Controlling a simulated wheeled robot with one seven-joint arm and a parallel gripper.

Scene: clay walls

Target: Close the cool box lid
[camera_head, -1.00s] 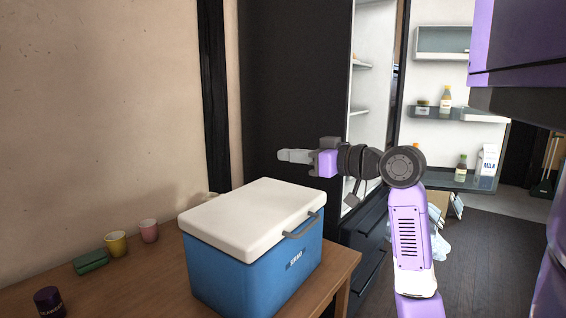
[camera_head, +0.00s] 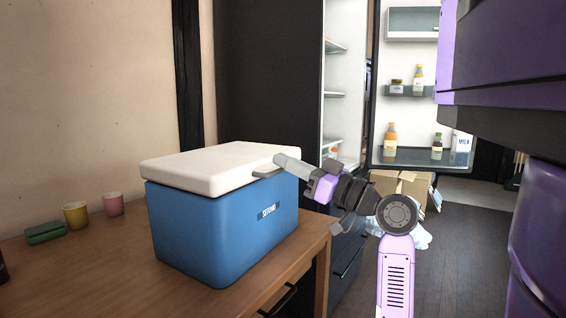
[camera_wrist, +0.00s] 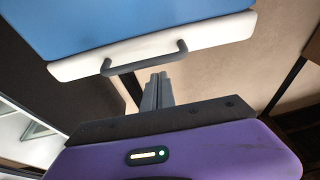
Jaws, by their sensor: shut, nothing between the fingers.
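The cool box (camera_head: 215,230) is a blue box standing on the wooden table. Its white lid (camera_head: 205,166) lies flat over the top, with no clear gap visible at the front edge. A grey handle (camera_head: 268,173) sits at the lid's front right. My gripper (camera_head: 284,163) is shut and empty, with its tip by the lid's right corner, close to the handle. In the wrist view the lid (camera_wrist: 215,35), the handle (camera_wrist: 145,60) and the blue body (camera_wrist: 130,22) show beyond my shut fingers (camera_wrist: 158,90). Whether the fingers touch the lid I cannot tell.
A yellow cup (camera_head: 76,215), a pink cup (camera_head: 113,204) and a green item (camera_head: 45,232) stand left on the table (camera_head: 110,265). An open fridge (camera_head: 340,95) with bottles on its door stands behind. Cardboard boxes (camera_head: 402,188) lie on the floor to the right.

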